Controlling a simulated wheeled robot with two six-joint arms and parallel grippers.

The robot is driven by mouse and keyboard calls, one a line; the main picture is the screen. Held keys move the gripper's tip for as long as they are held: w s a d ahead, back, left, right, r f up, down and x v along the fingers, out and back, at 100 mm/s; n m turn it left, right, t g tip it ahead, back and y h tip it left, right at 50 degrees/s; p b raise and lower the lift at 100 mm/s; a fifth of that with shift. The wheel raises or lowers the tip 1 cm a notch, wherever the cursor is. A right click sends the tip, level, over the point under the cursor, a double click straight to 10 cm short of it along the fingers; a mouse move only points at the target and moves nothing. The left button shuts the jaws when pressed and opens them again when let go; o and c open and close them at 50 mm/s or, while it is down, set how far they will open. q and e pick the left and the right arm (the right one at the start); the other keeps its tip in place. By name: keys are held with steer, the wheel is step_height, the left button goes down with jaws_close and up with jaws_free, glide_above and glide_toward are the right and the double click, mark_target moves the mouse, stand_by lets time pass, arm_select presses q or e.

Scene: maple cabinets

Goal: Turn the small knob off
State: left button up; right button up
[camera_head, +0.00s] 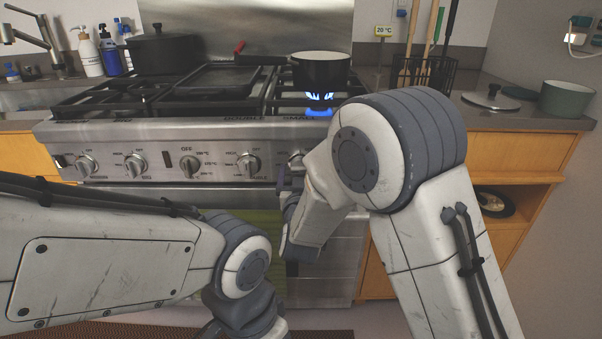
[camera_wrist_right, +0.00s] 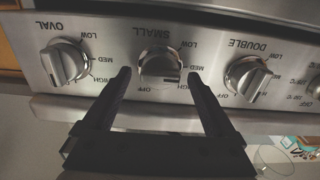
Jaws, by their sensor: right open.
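The small knob (camera_wrist_right: 160,66) is a round silver knob below the upside-down word SMALL in the right wrist view. Its bar sits at a different angle from those of the OVAL and DOUBLE knobs. My right gripper (camera_wrist_right: 160,76) is open, one dark finger on each side of the small knob; I cannot tell whether they touch it. In the head view the small knob (camera_head: 295,159) is partly hidden by my right arm, and my right gripper (camera_head: 286,182) is mostly hidden at the stove front. My left arm reaches in from the left; its fingers are out of view.
A blue flame (camera_head: 319,100) burns under a dark pot (camera_head: 321,70) at the stove's right. The OVAL knob (camera_wrist_right: 65,62) and DOUBLE knob (camera_wrist_right: 247,78) flank the small knob. An oven handle runs below the panel. A utensil basket (camera_head: 425,75) stands right of the stove.

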steer(key=c, duration=1.4)
steer(key=shift+o, duration=0.3)
steer(key=m+b, duration=0.4)
steer(key=m, duration=0.1)
steer(key=shift+f+b, duration=0.15)
steer(key=shift+b, duration=0.2)
steer(key=shift+d+m+b, duration=0.2)
steer(key=shift+m+b, duration=6.3)
